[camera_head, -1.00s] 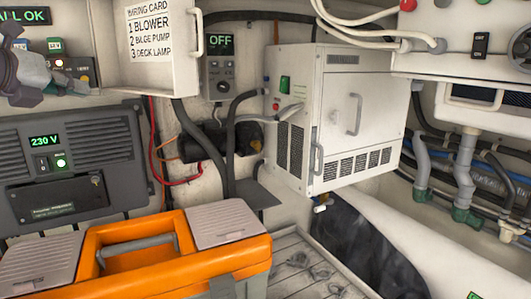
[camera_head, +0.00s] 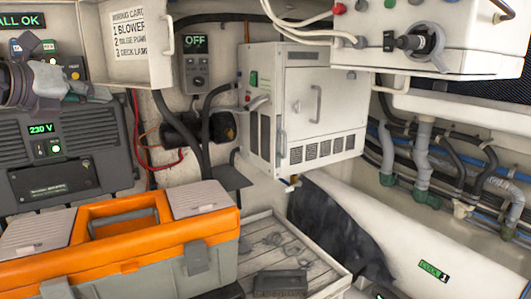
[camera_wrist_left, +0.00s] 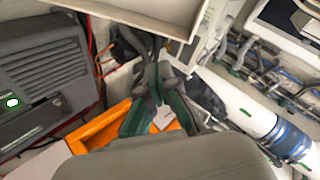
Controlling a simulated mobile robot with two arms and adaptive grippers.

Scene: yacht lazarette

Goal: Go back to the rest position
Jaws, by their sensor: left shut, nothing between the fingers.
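My left gripper (camera_head: 92,93) is at the left edge of the head view, in front of the wall panel with the ALL OK display. It is dark grey with some teal on the fingers, shut and empty, and appears clear of the orange toolbox (camera_head: 150,246) below it. In the left wrist view, the fingers (camera_wrist_left: 160,98) are close together with nothing between them. My right gripper is not in view.
The grey 230 V unit (camera_head: 50,165) is behind and below my left gripper. An open-fronted box with a wiring card (camera_head: 128,35) is to its right. A white cabinet (camera_head: 305,110) hangs mid-wall. A slatted tray (camera_head: 270,238) lies right of the toolbox.

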